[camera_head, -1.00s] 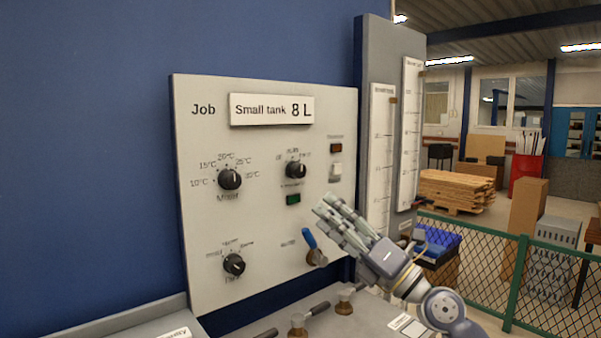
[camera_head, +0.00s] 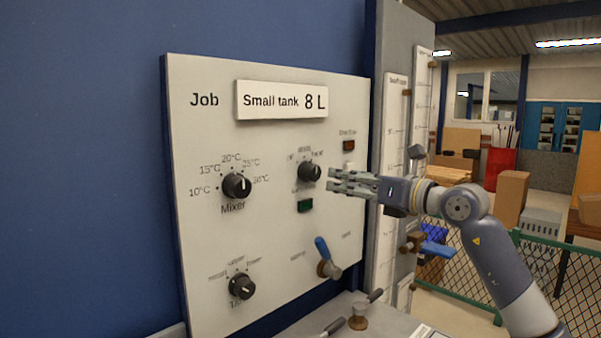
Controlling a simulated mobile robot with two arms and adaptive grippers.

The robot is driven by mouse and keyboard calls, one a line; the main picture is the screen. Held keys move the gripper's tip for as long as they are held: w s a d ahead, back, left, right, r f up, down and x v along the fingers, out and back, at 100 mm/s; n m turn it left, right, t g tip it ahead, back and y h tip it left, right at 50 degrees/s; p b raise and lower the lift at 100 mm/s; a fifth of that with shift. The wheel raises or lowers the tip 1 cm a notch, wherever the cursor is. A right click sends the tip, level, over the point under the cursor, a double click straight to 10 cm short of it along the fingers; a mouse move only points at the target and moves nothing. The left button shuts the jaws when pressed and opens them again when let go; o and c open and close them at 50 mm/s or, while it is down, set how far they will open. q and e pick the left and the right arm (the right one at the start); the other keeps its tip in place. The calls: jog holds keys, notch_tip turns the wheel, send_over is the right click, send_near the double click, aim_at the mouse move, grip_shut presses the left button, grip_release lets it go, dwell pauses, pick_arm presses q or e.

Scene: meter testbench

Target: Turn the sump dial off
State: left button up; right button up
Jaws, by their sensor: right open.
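A white panel (camera_head: 265,240) carries three black dials. The upper right dial (camera_head: 309,171) has small labels around it that are too blurred to read surely; its pointer tilts up and to the right. I cannot tell by label that it is the sump dial. The mixer dial (camera_head: 236,186) is to its left, and the lower dial (camera_head: 241,286) sits below that with blurred labels. My right gripper (camera_head: 332,180) is open and empty, its fingers pointing left just right of the upper right dial, apparently apart from it. My left gripper is not in view.
A green indicator (camera_head: 305,206) is under the upper right dial, and a red one (camera_head: 348,146) is above right. A blue-handled lever (camera_head: 322,248) sticks out below. Valves with dark handles (camera_head: 358,314) stand on the bench. Gauges (camera_head: 397,150) rise at the right.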

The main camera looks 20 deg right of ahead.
aim_at(316, 173)
jog(key=p+x, duration=0.1)
jog(key=x, duration=0.1)
jog(key=p+x, duration=0.1)
jog(key=x, duration=0.1)
jog(key=p+x, duration=0.1)
jog(key=x, duration=0.1)
jog(key=shift+w+a+r, duration=0.1)
jog(key=shift+a+r, duration=0.05)
jog(key=shift+r, duration=0.2)
jog(key=x, duration=0.2)
jog(key=shift+w+f+p, duration=0.15)
jog(key=shift+w+p, duration=0.15)
jog(key=shift+p, duration=0.05)
jog(key=shift+w+a, duration=0.2)
jog(key=shift+w, duration=0.2)
jog(key=shift+f, duration=0.1)
jog(key=c, duration=1.1)
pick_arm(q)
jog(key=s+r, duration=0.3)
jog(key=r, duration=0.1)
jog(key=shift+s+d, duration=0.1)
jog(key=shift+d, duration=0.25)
pick_arm(e)
jog(key=shift+o, duration=0.2)
